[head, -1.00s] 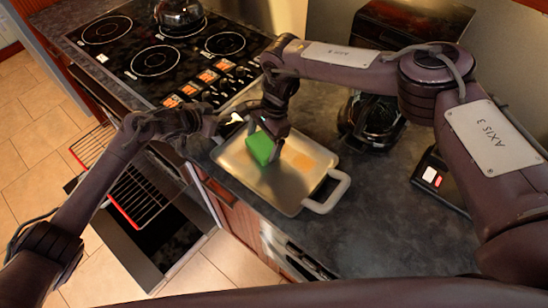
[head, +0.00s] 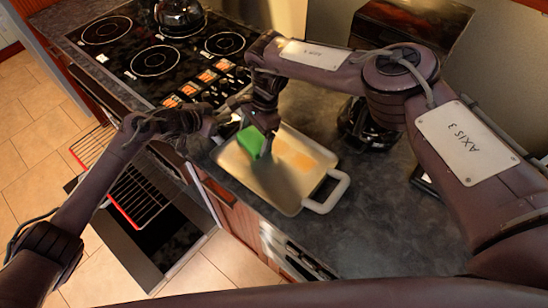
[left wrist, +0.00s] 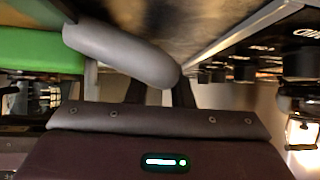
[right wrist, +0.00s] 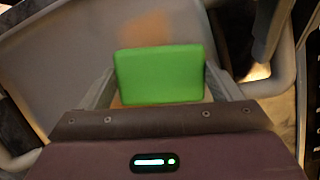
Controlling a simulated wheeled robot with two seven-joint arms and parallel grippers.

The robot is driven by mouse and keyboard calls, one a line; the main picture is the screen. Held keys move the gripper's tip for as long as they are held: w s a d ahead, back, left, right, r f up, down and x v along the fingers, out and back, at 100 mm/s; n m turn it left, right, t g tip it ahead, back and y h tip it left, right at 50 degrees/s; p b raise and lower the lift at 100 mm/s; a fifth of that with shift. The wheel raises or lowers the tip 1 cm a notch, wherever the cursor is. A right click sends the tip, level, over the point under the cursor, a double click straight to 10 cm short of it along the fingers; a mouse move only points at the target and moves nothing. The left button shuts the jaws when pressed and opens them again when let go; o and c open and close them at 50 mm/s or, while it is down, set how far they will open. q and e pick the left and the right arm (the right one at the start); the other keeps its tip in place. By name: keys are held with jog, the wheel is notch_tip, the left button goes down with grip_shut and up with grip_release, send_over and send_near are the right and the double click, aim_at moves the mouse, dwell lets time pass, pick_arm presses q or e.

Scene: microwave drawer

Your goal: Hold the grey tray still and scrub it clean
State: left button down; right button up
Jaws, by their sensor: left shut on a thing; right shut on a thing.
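The grey tray (head: 270,188) lies on the dark counter, with its near handle (head: 328,195) free. My left gripper (head: 222,116) is shut on the far handle, which shows as a grey bar in the left wrist view (left wrist: 120,55). My right gripper (head: 266,136) is shut on a green sponge (head: 250,141), down at the tray's inside near its far left side. The sponge fills the jaws in the right wrist view (right wrist: 165,75). An orange-brown stain (head: 298,154) is on the tray floor right of the sponge; part is hidden by the gripper and sponge.
A black cooktop (head: 150,55) with a kettle (head: 180,12) and knobs is at the back left. An open oven with a rack (head: 140,190) is below. A dark glossy appliance (head: 365,125) stands right of the tray. Counter (head: 380,230) in front is clear.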

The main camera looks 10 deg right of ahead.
jog(key=shift+w+a, duration=0.2)
jog(key=shift+a, duration=0.05)
jog(key=shift+r, duration=0.45)
jog(key=shift+w+d, duration=0.1)
jog(key=shift+d, duration=0.05)
jog(key=shift+w+d, duration=1.2)
jog(key=shift+w, duration=0.05)
jog(key=shift+f, duration=0.15)
jog(key=o, duration=1.3)
jog(key=shift+o, duration=0.2)
jog(key=shift+w+r, duration=0.1)
jog(key=shift+r, duration=0.1)
